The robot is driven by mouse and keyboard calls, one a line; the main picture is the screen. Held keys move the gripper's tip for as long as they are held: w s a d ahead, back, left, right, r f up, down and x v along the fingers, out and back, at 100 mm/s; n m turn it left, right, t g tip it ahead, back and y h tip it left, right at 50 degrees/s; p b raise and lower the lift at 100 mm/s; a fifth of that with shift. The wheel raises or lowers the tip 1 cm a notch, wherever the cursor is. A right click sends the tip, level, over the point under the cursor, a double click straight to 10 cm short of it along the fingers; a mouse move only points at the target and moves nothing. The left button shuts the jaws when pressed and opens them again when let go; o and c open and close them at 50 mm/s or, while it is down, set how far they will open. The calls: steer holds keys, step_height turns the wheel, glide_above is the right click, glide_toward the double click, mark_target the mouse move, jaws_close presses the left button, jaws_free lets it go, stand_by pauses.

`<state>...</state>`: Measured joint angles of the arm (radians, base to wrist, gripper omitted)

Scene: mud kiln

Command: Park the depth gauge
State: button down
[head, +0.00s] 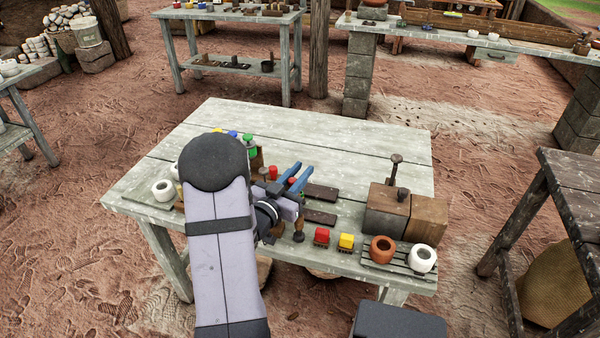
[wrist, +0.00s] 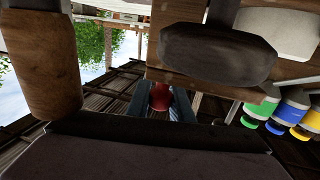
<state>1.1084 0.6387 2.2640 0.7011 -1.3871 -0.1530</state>
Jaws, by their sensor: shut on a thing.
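My gripper (head: 302,170) reaches over the middle of the grey plank table, its blue fingers pointing away to the upper right. In the wrist view the fingers (wrist: 162,103) are closed on a red piece (wrist: 160,96); its red also shows between the fingers in the head view (head: 292,182). Most of this piece is hidden, so I cannot tell whether it is the depth gauge. Two dark flat strips (head: 320,193) lie just right of the fingers.
A slatted rack (head: 397,265) at front right holds a brown pot (head: 383,249) and a white pot (head: 422,259). Coloured bottles (head: 249,144) stand behind my arm. The table's back is clear.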

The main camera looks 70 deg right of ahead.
steer(key=s+b, duration=0.2)
steer(key=s, duration=0.8)
steer(key=shift+s, duration=0.2)
steer(key=c, duration=1.6)
jaws_free()
steer(key=shift+s, duration=0.15)
steer(key=shift+o, duration=0.2)
steer(key=shift+a, duration=0.1)
